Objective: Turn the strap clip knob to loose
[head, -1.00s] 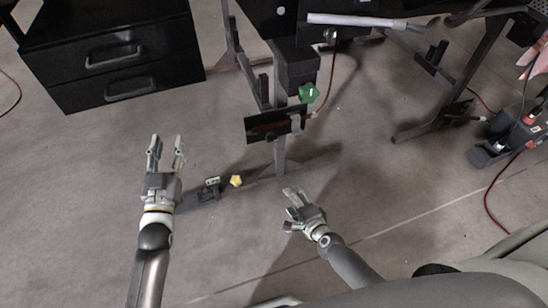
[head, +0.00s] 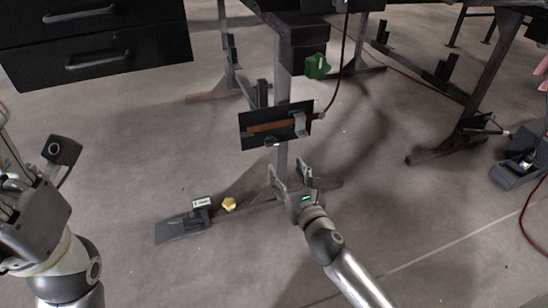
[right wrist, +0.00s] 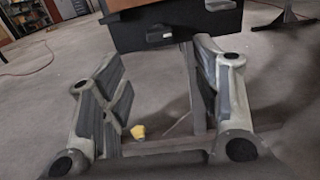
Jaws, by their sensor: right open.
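A dark plate (head: 258,140) carries an orange-brown strip (head: 268,127) with a grey clip-like block (head: 300,125) at its right end. A green knob (head: 317,66) is on the dark box above it. A yellow knob (head: 229,204) is low by the floor bar. I cannot tell which is the strap clip knob. My right gripper (head: 290,176) is open and empty just below the plate. In the right wrist view its fingers are wide apart, with the plate (right wrist: 160,33) ahead and above. My left gripper (head: 45,175) is at the left edge; its fingertips are unclear.
A small labelled part (head: 202,204) sits by the yellow knob. A black drawer cabinet (head: 120,60) stands upper left. A cable (head: 336,88) hangs right of the plate.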

